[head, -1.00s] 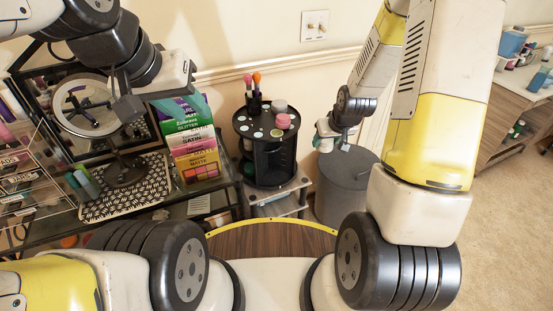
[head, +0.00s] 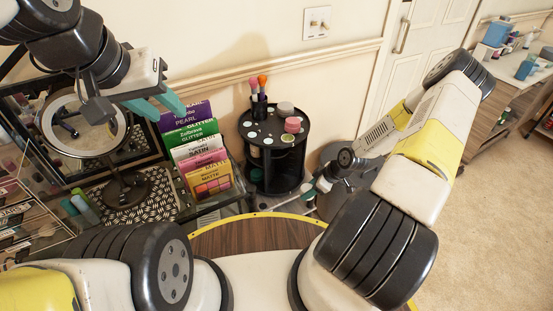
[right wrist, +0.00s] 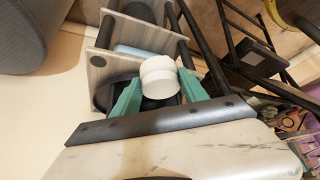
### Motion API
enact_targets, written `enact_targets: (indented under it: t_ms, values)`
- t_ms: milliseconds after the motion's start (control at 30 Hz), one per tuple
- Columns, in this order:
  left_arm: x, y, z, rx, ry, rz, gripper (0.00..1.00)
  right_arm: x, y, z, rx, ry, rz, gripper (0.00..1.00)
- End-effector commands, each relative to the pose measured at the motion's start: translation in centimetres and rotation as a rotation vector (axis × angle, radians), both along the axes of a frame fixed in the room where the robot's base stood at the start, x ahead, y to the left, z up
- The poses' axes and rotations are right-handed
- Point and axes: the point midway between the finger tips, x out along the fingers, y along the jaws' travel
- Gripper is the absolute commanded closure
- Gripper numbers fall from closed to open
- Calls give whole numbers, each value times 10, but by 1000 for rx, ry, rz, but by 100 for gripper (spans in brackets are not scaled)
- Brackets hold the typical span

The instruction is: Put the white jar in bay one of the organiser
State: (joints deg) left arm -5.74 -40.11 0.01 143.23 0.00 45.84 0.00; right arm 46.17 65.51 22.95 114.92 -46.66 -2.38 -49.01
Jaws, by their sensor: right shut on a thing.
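A white jar (right wrist: 158,77) sits between the teal fingertips of my right gripper (right wrist: 160,92) in the right wrist view; the gripper is shut on it. In the head view my right gripper (head: 314,189) is low, just right of the round black tiered stand (head: 272,172). The jar is too small there to make out surely. My left gripper (head: 160,104) is open and empty, above the colourful upright palettes (head: 203,152). Which thing is the organiser, and where its bay one is, I cannot tell surely.
Brushes and small pots (head: 293,125) stand on the black stand's top. A round mirror (head: 82,125) is at the left. In the right wrist view, a grey wooden shelf unit (right wrist: 140,32) lies beyond the jar.

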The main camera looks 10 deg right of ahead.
Motion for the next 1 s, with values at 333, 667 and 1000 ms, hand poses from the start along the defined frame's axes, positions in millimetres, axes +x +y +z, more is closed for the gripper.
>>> enact_targets:
  t_ms: [333,667,1000]
  values:
    - [0,0,0,0,0,0,64,76,55,-9,0,-1,0,90]
    - [0,0,0,0,0,0,64,103,73,-12,0,2,-3,90]
    - [0,0,0,0,0,0,64,106,76,-48,0,3,-4,90]
